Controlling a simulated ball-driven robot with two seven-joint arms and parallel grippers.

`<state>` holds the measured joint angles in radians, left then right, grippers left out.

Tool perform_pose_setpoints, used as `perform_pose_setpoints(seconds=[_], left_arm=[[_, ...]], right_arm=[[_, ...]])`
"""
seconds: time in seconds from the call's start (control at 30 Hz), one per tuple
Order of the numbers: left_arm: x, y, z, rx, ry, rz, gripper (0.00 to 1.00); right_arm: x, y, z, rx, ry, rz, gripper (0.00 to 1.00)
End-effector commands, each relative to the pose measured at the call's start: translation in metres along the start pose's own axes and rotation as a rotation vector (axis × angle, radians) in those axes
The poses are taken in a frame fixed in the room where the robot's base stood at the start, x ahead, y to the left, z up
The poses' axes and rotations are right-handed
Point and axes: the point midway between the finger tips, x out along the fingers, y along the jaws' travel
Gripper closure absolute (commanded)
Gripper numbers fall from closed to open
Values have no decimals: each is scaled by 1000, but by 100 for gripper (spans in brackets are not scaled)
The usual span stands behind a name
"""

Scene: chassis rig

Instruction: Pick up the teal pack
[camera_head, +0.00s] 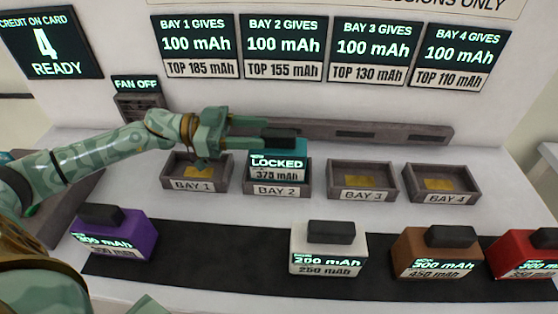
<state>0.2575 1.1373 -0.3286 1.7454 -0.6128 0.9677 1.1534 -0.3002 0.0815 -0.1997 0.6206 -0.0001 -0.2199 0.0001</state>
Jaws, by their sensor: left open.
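The teal pack (262,158) sits in bay 2 (277,190). Its front display reads LOCKED and 375 mAh, and it has a dark block-shaped handle (284,138) on top. My left gripper (262,127) reaches in from the left above bays 1 and 2. Its jaws are open and point right, toward the handle. The fingertips are at the handle's left end in the picture; I cannot tell whether they touch it. The gripper hides part of the pack's upper left. My right gripper is not in view.
Bay 1 (195,186), bay 3 (361,195) and bay 4 (441,198) are empty. On the dark mat (230,262) stand purple (141,235), white (300,244), brown (408,245) and red (513,244) packs. A grey rail (400,133) runs behind the bays. Signs read FAN OFF and credit 4 READY.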

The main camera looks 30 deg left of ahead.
Motion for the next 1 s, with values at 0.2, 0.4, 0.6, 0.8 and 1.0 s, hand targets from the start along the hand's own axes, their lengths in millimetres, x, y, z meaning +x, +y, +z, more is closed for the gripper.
perform_pose_setpoints(seconds=[0.2,0.4,0.6,0.8,1.0], left_arm=[[29,2,0,2,3,4,51],[52,3,-1,1,1,1,51],[54,3,-2,0,0,0,51],[53,3,-2,0,0,0,98],[53,2,-3,1,1,0,100]], right_arm=[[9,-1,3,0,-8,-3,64],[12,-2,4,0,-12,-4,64],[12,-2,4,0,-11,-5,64],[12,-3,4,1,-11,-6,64],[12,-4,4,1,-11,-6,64]])
